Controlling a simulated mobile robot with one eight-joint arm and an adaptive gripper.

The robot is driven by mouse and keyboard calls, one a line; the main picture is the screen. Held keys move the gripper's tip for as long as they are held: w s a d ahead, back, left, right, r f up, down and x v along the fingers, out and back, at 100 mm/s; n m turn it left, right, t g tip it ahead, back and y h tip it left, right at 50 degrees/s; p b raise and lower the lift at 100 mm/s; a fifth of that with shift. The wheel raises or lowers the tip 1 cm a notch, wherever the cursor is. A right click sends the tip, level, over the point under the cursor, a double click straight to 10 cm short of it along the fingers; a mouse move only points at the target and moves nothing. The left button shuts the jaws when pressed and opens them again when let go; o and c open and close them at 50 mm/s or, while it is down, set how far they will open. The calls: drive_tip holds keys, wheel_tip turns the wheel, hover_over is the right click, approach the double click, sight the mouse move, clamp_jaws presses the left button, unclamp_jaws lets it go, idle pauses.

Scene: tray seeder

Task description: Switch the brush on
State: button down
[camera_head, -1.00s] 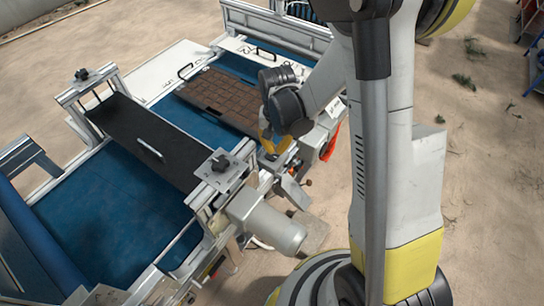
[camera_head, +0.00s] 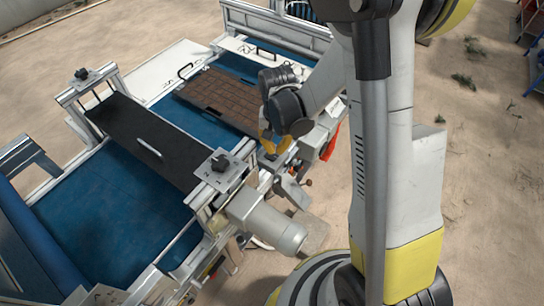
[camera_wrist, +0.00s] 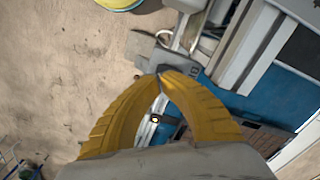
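My gripper (camera_wrist: 160,77) has yellow curved fingers whose tips meet in the wrist view, with nothing seen between them. In the head view my gripper (camera_head: 268,147) is at the right side of the seeder, by the belt edge. The tips are over or close to a grey box or bracket (camera_wrist: 148,52) on the machine's side; I cannot tell whether they touch it. A small round dark part with a yellowish ring (camera_wrist: 155,118) shows between the fingers. I cannot make out which part is the brush switch, and the arm hides some of this area.
A brown celled tray (camera_head: 215,95) lies on the blue belt (camera_head: 105,215). A black cover (camera_head: 140,140) spans the belt. A grey motor (camera_head: 270,226) juts out at the right side, and a red part (camera_head: 330,142) is behind my gripper. Sandy floor lies to the right.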

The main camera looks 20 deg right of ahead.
sight(276, 157)
drive_tip(key=shift+f+b, duration=1.7)
drive_tip(key=shift+f, duration=0.1)
idle(0.5)
drive_tip(key=shift+r, duration=0.15)
drive_tip(key=shift+r+p, duration=2.2)
drive_tip(key=shift+r, duration=1.25)
drive_tip(key=r+b, duration=0.1)
drive_tip(key=b, duration=0.1)
drive_tip(key=shift+s+t+b, duration=0.25)
drive_tip(key=shift+t+b, duration=0.05)
drive_tip(key=shift+t, duration=0.1)
drive_tip(key=s+r+n+t+b, duration=0.1)
drive_tip(key=s+n+t+b, duration=0.3)
drive_tip(key=s+b, duration=0.8)
drive_tip(key=t+b, duration=0.2)
drive_tip(key=b, duration=0.1)
drive_tip(key=shift+n, duration=0.4)
drive_tip(key=shift+s, duration=0.1)
